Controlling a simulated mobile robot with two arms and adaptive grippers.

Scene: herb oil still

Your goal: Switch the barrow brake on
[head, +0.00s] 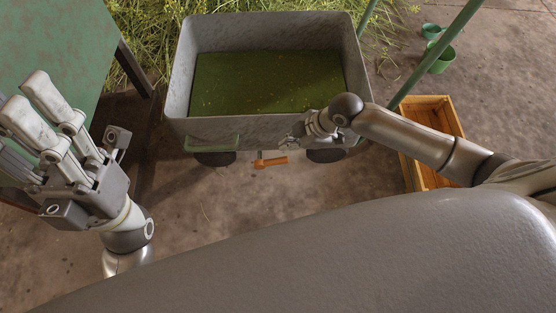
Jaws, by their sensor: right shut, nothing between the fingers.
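The barrow (260,127) is a grey metal tub on dark wheels, with a green handle (212,143) on its near side. An orange lever (271,162) sticks out below its near wall, between the wheels; it looks like the brake. My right gripper (287,143) is shut and empty at the near wall, just above and right of the lever. I cannot tell whether it touches the lever or the barrow. My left gripper (30,98) is raised at the far left, away from the barrow, with its fingers apart and nothing seen between them.
Green liquid or matter (267,83) fills the tub's bottom. A green table (55,45) stands at upper left. Cut herbs (150,25) lie behind the barrow. A wooden crate (408,168) and green pots (440,60) are at right. Floor before the barrow is clear.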

